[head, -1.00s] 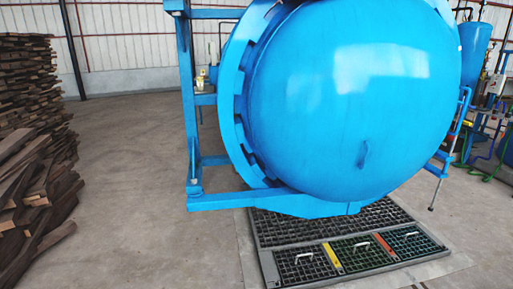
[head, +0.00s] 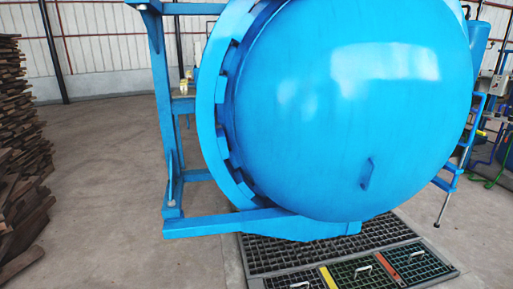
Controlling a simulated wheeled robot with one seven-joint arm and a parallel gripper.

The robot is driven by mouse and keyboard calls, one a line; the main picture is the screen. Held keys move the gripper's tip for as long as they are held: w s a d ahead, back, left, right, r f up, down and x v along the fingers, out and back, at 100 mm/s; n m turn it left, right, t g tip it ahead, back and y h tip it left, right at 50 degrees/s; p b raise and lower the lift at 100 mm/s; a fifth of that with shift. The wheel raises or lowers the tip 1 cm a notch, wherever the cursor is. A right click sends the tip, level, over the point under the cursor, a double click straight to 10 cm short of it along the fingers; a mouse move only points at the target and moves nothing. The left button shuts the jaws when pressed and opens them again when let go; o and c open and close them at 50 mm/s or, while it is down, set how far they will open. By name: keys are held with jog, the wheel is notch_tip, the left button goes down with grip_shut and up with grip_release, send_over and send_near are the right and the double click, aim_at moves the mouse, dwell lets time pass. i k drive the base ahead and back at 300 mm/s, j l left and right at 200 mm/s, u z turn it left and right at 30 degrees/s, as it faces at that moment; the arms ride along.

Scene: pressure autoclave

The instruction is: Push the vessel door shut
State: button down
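The vessel door (head: 340,110) is a large blue dome with a toothed locking ring (head: 219,110) along its left edge. It fills the middle of the head view and hides what lies behind it, so I cannot tell how wide any gap to the vessel is. A small blue handle (head: 368,174) sits low on the dome. A blue support frame (head: 172,150) stands to the left, with a beam (head: 215,221) running under the door. My gripper is not in view.
Floor grating (head: 280,256) with a yellow strip, a red strip and pale handles lies below the door. A stack of dark timber (head: 20,140) stands at the left. Blue pipework and steps (head: 455,160) stand at the right. Concrete floor (head: 100,190) is clear between timber and frame.

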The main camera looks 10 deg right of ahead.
aim_at(338, 113)
jog(key=i+l, duration=0.1)
jog(key=l, duration=0.25)
jog(key=i+l, duration=0.1)
jog(key=l, duration=0.25)
jog(key=i+l, duration=0.15)
jog(key=l, duration=0.2)
jog(key=i+l, duration=0.1)
jog(key=l, duration=0.25)
jog(key=i+l, duration=0.1)
jog(key=l, duration=0.25)
